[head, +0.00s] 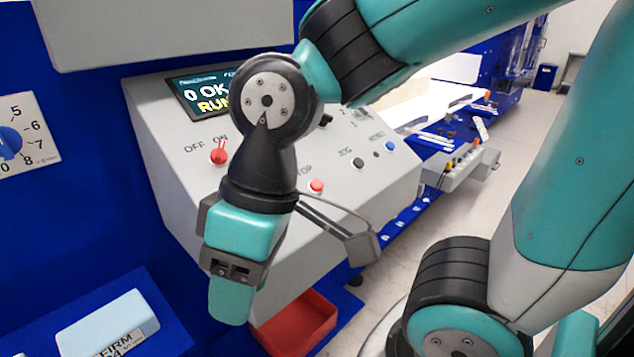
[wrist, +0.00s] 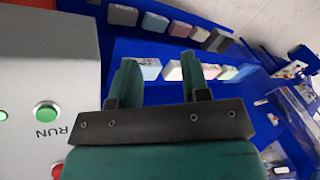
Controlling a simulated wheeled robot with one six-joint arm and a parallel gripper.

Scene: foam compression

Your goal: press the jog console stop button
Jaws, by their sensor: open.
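The sloped grey console (head: 172,150) has a red stop button (head: 316,186) with a partly hidden label ending in "OP". A black JOG button (head: 358,163) and a blue button (head: 390,146) sit to its right. My gripper (head: 231,300) hangs in front of the console, fingers down, left of and nearer than the red button, not touching it. In the wrist view my gripper (wrist: 158,75) is open with nothing between its fingers. A green RUN button (wrist: 47,112) lies left of it, with part of a red button (wrist: 57,171) at the bottom edge.
A red lever switch (head: 218,156) marked OFF/ON and a display (head: 200,95) are on the console. A smaller grey box (head: 465,168) with coloured buttons stands farther right. A red bin (head: 300,325) is below, and a pale foam block (head: 108,325) lies lower left.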

